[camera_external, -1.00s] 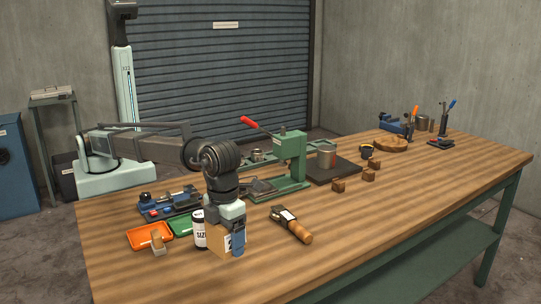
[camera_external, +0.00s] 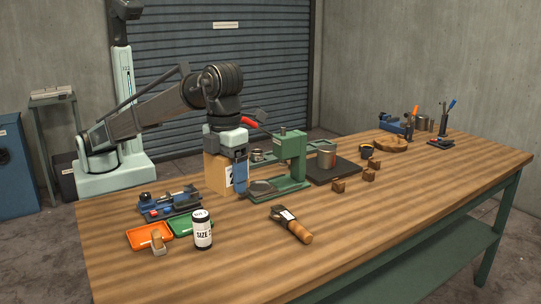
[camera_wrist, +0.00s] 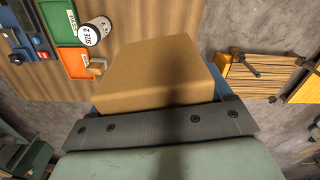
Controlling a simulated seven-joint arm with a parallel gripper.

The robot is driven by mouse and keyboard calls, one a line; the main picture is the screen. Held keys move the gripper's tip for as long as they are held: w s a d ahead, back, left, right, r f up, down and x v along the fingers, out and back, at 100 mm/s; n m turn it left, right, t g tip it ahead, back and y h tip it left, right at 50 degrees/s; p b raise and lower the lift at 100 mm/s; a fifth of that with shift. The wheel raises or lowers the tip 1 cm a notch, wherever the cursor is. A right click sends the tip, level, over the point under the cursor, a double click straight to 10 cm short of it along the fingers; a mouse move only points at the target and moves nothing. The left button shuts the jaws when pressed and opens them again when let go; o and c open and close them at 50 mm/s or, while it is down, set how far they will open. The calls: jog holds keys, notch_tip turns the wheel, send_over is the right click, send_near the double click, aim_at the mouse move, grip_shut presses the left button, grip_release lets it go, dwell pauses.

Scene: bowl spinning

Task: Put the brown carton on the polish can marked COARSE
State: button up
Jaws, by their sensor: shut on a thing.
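My gripper (camera_external: 228,168) is shut on the brown carton (camera_external: 214,174). The carton hangs upright below the wrist, left of the green press, with a blue finger across its right side. In the wrist view the carton (camera_wrist: 160,75) fills the middle, in front of the gripper (camera_wrist: 158,122). No label reading COARSE is legible. A grey-brown can (camera_external: 326,157) stands on a dark board right of the press, and a small metal tin (camera_external: 257,155) shows behind the press; I cannot tell whether either is the polish can.
A white jar marked SIZE (camera_external: 202,230) stands beside the orange tray (camera_external: 147,237) and green tray (camera_external: 181,227). The green press (camera_external: 290,160) is close right of the carton. A wooden-handled tool (camera_external: 293,225) lies in front. Small wooden blocks (camera_external: 338,186) lie further right.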

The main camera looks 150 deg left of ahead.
jog(key=s+a+n, duration=0.2)
jog(key=s+a, duration=0.1)
jog(key=a, duration=0.7)
jog(key=s+a+n, duration=0.2)
jog(key=a, duration=0.8)
jog(key=n, duration=1.1)
send_over(327, 148)
notch_tip(327, 148, down, 4)
jog(key=f, duration=0.1)
jog(key=shift+f, duration=5.1)
jog(key=shift+f, duration=0.1)
jog(key=o, duration=1.1)
